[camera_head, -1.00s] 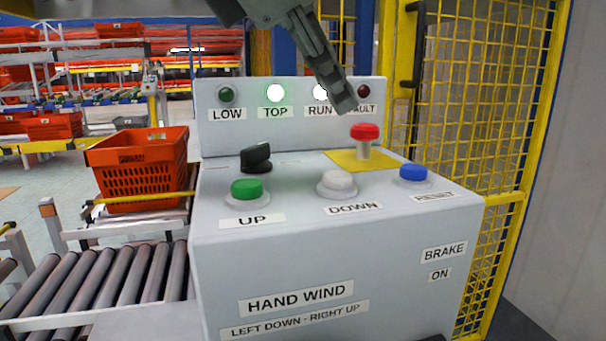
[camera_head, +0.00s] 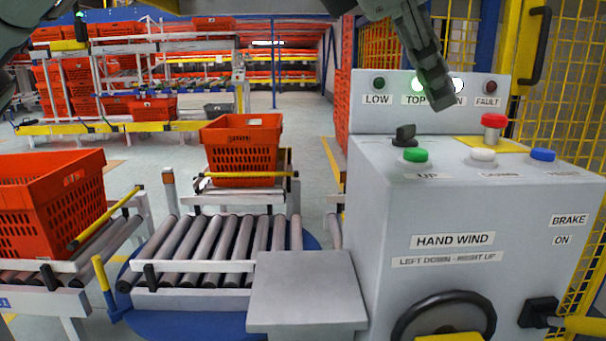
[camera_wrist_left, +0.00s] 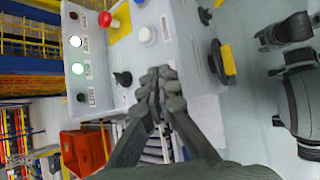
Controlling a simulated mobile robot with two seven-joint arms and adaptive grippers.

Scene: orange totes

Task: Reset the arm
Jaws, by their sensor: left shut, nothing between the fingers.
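My left gripper (camera_head: 438,88) hangs from the top of the head view, in front of the lamp panel. It is shut and empty, and hides part of the TOP and RUN labels. In the left wrist view its fingertips (camera_wrist_left: 158,88) meet, with the grey control box (camera_wrist_left: 140,55) beyond them. In the head view the control box (camera_head: 390,215) carries a green UP button (camera_head: 415,155), a white DOWN button (camera_head: 483,155), a blue RESET button (camera_head: 542,154), a red mushroom button (camera_head: 494,121) and a black selector (camera_head: 404,135). The gripper touches none of these. My right gripper is not seen.
A black handwheel (camera_head: 402,323) and a brake lever (camera_head: 540,313) stick out of the box front. A roller conveyor (camera_head: 215,240) and orange totes (camera_head: 243,145) stand to the left. A yellow mesh fence (camera_head: 590,45) stands at the right.

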